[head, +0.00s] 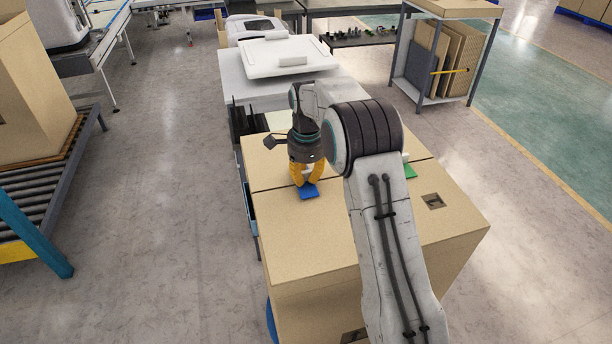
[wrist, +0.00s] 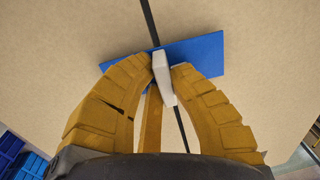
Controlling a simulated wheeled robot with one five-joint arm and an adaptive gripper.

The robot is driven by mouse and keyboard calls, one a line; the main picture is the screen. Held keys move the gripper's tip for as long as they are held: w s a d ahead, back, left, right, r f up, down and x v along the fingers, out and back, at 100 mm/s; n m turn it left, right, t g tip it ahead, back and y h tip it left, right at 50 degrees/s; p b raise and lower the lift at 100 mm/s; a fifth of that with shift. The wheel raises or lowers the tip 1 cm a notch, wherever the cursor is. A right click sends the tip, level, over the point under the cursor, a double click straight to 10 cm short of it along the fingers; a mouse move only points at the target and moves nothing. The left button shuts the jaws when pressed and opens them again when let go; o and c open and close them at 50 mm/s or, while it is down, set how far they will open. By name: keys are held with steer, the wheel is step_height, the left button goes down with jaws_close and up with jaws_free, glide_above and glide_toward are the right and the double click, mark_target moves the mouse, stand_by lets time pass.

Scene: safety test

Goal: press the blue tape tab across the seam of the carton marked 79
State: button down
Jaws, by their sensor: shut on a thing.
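The tan carton (head: 320,235) stands in front of me with a dark seam (head: 268,189) across its top; no 79 is readable. The blue tape tab (head: 309,193) is a flat blue piece with a pale upright grip (wrist: 162,70). My gripper (head: 306,181) has yellow fingers shut on that grip. In the wrist view the blue tab (wrist: 203,55) lies slantwise over the seam (wrist: 149,20), with blue on both sides of it. I cannot tell whether the tab touches the cardboard or hovers just above it.
A green piece (head: 410,172) lies on the carton top, right of my arm, partly hidden. A hand hole (head: 433,201) is at the right. A roller conveyor (head: 40,185) is at the left; floor between is clear.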

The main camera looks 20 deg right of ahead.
steer(key=shift+f+b, duration=0.35)
steer(key=shift+f, duration=0.25)
stand_by(0.7)
steer(key=c, duration=0.8)
jaws_free()
steer(key=shift+r, duration=0.2)
steer(key=shift+r+p, duration=3)
steer(key=shift+r, duration=0.4)
